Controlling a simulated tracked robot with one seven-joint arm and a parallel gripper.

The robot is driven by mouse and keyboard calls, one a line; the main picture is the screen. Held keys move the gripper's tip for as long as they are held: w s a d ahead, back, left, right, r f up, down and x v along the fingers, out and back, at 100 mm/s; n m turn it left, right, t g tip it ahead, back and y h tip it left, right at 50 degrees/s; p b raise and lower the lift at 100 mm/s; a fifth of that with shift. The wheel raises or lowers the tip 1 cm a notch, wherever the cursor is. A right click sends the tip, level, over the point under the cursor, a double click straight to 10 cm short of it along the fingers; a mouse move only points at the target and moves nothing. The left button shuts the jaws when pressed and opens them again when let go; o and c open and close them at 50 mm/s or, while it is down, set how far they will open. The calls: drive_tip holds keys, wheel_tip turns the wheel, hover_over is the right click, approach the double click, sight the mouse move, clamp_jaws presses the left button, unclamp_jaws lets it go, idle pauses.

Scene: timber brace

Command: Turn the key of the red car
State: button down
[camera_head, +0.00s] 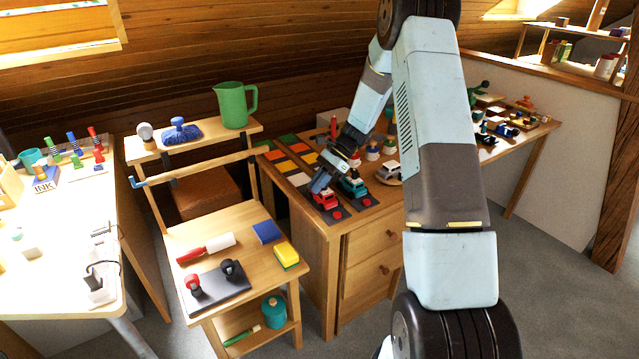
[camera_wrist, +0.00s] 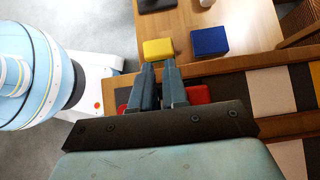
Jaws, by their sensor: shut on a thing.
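The red car (camera_head: 325,200) stands on a dark pad near the front left corner of the wooden desk (camera_head: 312,236). My gripper (camera_head: 320,184) is at its upper left side, with the fingers pointing down at the car. In the wrist view, my gripper (camera_wrist: 158,70) has its two fingers close together, and red parts of the car (camera_wrist: 198,94) show beside and behind them. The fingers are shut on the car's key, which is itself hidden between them. How far the key is turned cannot be told.
A teal car (camera_head: 354,186) stands close to the right of the red one, and a silver car (camera_head: 389,172) is farther right. A lower cart holds a yellow block (camera_head: 286,255) and a blue block (camera_head: 267,231). A green jug (camera_head: 235,105) stands on its shelf.

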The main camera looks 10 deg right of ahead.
drive_tip(key=shift+d+f, duration=0.25)
drive_tip(key=shift+d, duration=0.35)
drive_tip(key=c, duration=1.3)
unclamp_jaws()
drive_tip(key=shift+w, duration=0.1)
drive_tip(key=shift+o, duration=0.5)
drive_tip(key=shift+a, duration=0.2)
drive_tip(key=shift+r, duration=0.1)
drive_tip(key=v, duration=1.3)
drive_tip(key=shift+w+d+r, duration=0.15)
drive_tip(key=shift+d+r, duration=0.05)
drive_tip(key=shift+d, duration=0.05)
